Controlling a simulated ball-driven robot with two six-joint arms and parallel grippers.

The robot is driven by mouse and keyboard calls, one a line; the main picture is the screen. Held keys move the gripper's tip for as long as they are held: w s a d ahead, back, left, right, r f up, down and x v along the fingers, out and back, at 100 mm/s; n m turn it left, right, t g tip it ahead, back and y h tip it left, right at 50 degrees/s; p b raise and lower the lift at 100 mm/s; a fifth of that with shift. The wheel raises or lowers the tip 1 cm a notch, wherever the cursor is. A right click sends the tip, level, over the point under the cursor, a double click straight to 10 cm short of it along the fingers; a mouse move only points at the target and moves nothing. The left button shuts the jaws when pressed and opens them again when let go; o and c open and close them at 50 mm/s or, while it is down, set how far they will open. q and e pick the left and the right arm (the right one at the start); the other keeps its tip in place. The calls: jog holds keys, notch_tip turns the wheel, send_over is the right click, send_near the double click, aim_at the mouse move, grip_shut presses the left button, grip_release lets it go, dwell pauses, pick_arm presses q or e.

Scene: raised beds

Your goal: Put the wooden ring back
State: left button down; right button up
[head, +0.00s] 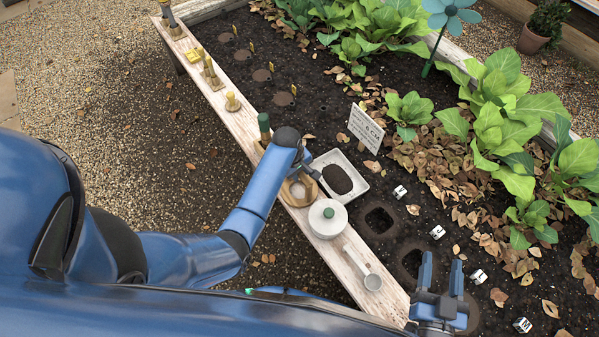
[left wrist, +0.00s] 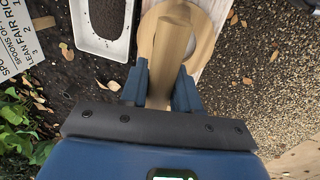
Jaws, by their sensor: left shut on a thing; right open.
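The wooden ring (head: 287,193) is tan and round, at the inner end of my left arm, over the pale bed-edge board. My left gripper (head: 314,174) is shut on it. In the left wrist view the left gripper (left wrist: 162,88) has a tan wooden piece of the ring (left wrist: 160,85) between its fingers, with the ring's round outline beyond. Whether the ring touches the board is unclear. My right gripper (head: 441,275) is open and empty over the soil at the lower right.
Several small marked cubes and dug holes lie in the bed.

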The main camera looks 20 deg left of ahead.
pick_arm(q)
jog(key=c, duration=0.8)
grip_release()
notch_tip(320, 180, up, 12)
jog(key=s+a+p, duration=0.1)
jog(key=s+p, duration=0.1)
jog(key=p, duration=0.1)
jog(key=s+a+f+m+t, duration=0.3)
jog(key=s+f+m+t, duration=0.1)
jog(key=s+t, duration=0.35)
jog(key=s+r+m+t, duration=0.2)
jog(key=s+r, duration=0.3)
jog(key=r, duration=0.1)
jog(key=s+a+r+m+t+y, duration=0.1)
jog(key=s+r+m+t, duration=0.1)
jog(key=s+r, duration=0.4)
jog(key=s+a+r+m+t, duration=0.1)
jog(key=s+r+m+t, duration=0.1)
jog(key=s+r+t, duration=0.2)
jog(key=shift+s+r+t, duration=0.15)
jog(key=shift+s+r, duration=0.25)
jog(key=shift+r, duration=0.25)
jog(key=shift+s+r+t, duration=0.1)
jog(key=shift+s+r, duration=0.25)
jog(key=shift+r, duration=0.25)
